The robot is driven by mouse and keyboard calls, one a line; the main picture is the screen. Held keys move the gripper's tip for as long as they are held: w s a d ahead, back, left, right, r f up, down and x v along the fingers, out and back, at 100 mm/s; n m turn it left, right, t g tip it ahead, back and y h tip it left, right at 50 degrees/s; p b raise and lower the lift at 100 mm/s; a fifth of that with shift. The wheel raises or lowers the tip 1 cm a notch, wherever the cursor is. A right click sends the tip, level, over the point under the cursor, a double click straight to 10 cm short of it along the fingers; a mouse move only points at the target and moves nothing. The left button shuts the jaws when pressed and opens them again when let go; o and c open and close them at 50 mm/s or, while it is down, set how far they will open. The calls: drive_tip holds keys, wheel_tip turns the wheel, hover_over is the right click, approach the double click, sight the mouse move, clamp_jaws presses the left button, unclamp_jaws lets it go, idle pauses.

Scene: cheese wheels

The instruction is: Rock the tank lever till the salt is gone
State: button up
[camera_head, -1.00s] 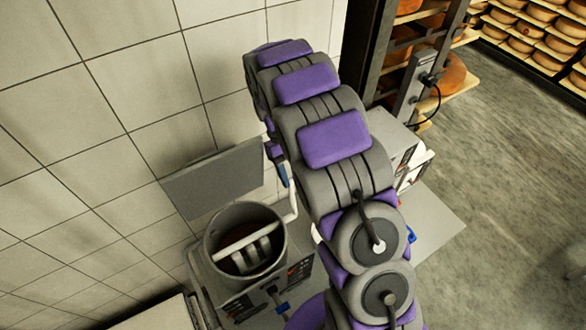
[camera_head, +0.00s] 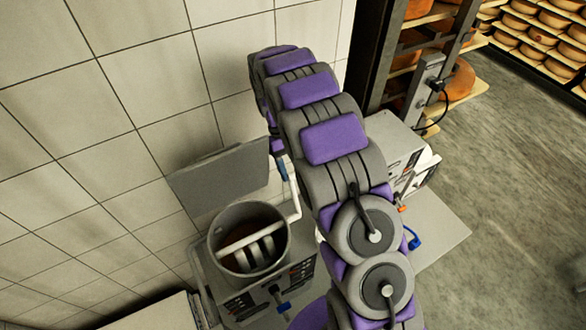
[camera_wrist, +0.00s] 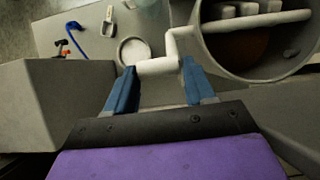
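The tank (camera_head: 214,243) is a round grey open vessel beside the wall, with brown contents (camera_head: 268,219) and a pale bar with paddles (camera_head: 252,237) across it. I cannot make out salt in it. The white cranked lever (camera_head: 295,200) sticks out at the tank's right side. In the wrist view the tank (camera_wrist: 211,50) is at the upper right, and the lever's handle (camera_wrist: 157,66) lies between my gripper's blue fingertips (camera_wrist: 160,68). The fingers are spread wide, one near each end of the handle. Whether they touch it is unclear. In the head view my arm hides most of my gripper (camera_head: 284,171).
A grey panel (camera_head: 220,176) stands behind the tank, against the tiled wall (camera_head: 130,100). A box-like machine (camera_head: 385,145) and a cheese rack (camera_head: 398,40) stand behind my arm. A blue hooked part (camera_wrist: 77,39) shows in the wrist view. Floor (camera_head: 520,190) is clear at right.

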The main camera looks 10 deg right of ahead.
drive_tip(key=o, duration=0.3)
drive_tip(key=shift+w+f, duration=0.25)
drive_tip(key=shift+w, duration=0.25)
drive_tip(key=shift+s+r, duration=0.2)
drive_tip(key=shift+s, duration=0.2)
drive_tip(key=p+v, duration=0.1)
drive_tip(key=v, duration=0.5)
drive_tip(key=p+v, duration=0.2)
drive_tip(key=v, duration=0.4)
drive_tip(key=shift+w+f+p, duration=0.1)
drive_tip(key=shift+w+p, duration=0.15)
drive_tip(key=shift+p, duration=0.05)
